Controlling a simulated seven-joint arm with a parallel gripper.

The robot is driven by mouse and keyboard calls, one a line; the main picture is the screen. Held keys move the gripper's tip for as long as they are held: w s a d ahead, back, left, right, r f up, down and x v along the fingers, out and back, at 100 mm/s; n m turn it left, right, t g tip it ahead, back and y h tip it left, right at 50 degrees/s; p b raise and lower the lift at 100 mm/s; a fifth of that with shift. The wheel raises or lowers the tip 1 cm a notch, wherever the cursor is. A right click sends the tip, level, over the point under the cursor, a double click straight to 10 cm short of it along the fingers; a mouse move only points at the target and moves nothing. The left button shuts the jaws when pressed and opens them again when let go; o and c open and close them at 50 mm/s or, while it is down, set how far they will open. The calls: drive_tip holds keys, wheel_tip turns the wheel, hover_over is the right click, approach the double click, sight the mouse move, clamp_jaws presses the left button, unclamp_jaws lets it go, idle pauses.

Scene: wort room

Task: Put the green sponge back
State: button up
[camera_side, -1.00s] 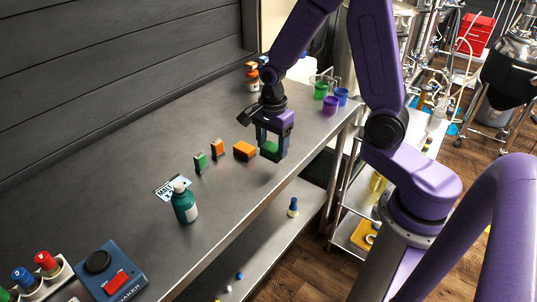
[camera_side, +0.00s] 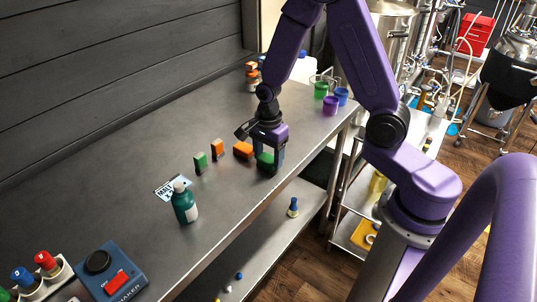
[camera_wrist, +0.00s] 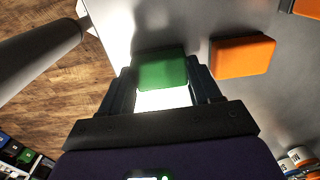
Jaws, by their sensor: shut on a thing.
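The green sponge (camera_side: 265,160) is between the fingers of my gripper (camera_side: 268,163), near the front edge of the metal bench. In the wrist view the green sponge (camera_wrist: 162,70) sits between the two dark fingertips of my gripper (camera_wrist: 163,78), which is shut on it. I cannot tell whether the sponge touches the bench top. An orange sponge (camera_side: 243,150) lies on the bench just left of my gripper. In the wrist view the orange sponge (camera_wrist: 242,56) is to the right, apart from the fingers.
A green bottle (camera_side: 184,203) stands by a printed card (camera_side: 172,187). A shaker box (camera_side: 110,275) is at the near left. Coloured cups (camera_side: 331,104) stand at the far end.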

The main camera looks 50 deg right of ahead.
sight(268, 158)
drive_tip(key=o, duration=1)
drive_tip(key=shift+f, duration=0.1)
wheel_tip(268, 158, up, 11)
drive_tip(key=s+a+r+n, duration=0.1)
drive_tip(key=s+a+n, duration=0.1)
drive_tip(key=s+n, duration=0.5)
drive_tip(key=s+a+r+n, duration=0.1)
drive_tip(key=s+a+n, duration=0.1)
drive_tip(key=s+n, duration=0.6)
drive_tip(key=s+a+r+n, duration=0.1)
drive_tip(key=s+n, duration=0.7)
drive_tip(key=n, duration=0.7)
drive_tip(key=shift+s+a+r+n, duration=0.1)
drive_tip(key=shift+a+r+n, duration=0.2)
drive_tip(key=shift+a+r, duration=0.1)
